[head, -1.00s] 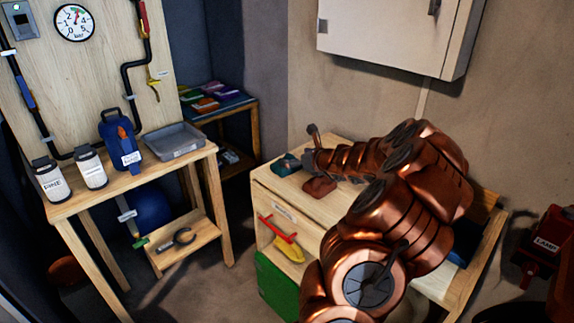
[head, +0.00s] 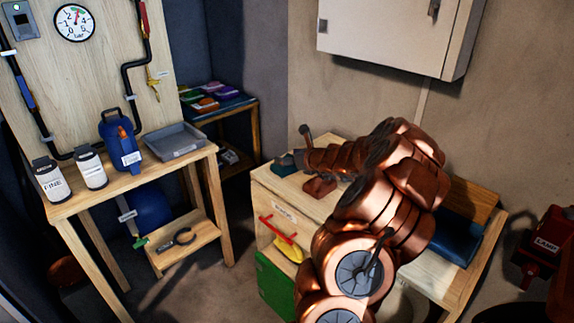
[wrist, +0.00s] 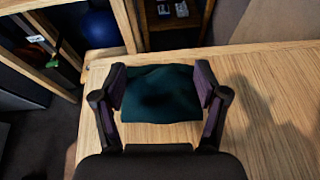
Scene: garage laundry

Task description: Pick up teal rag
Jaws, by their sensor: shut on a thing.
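The teal rag (wrist: 160,93) sits between the two fingers of my gripper (wrist: 161,90) in the wrist view, with a finger pressed to each side. In the head view the rag (head: 285,164) shows small at the far left corner of the wooden cabinet top, and my gripper (head: 296,160) is partly hidden by my wrist. I cannot tell whether the rag is clear of the wood.
A reddish-brown block-like thing (head: 319,187) lies on the cabinet top (head: 272,181) close to my wrist. A blue pad (head: 457,236) lies at its right end. A workbench (head: 130,180) with bottles and a grey tray (head: 174,141) stands left.

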